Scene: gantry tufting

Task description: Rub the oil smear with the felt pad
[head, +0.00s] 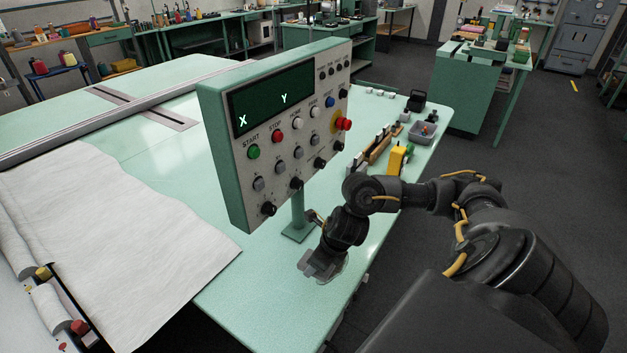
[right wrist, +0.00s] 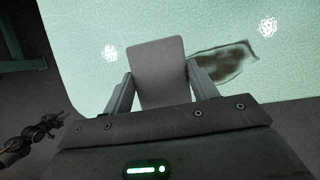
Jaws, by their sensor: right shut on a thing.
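The felt pad (right wrist: 158,68) is a grey rounded rectangle, held between the fingers of my right gripper (right wrist: 160,88) in the right wrist view. The oil smear (right wrist: 228,62) is a dark brownish streak on the pale green tabletop, just right of the pad in that view. The right finger covers part of it. Whether the pad touches the tabletop is not clear. In the head view my right gripper (head: 322,264) points down at the table's front right edge, and I cannot make out the smear there. My left gripper is out of view.
A control panel (head: 279,130) stands on a post left of my right gripper. White cloth (head: 95,240) covers the table's left part. A yellow object (head: 397,160), a grey bin (head: 423,132) and small tools line the right edge. Bare tabletop (head: 240,290) lies left of the gripper.

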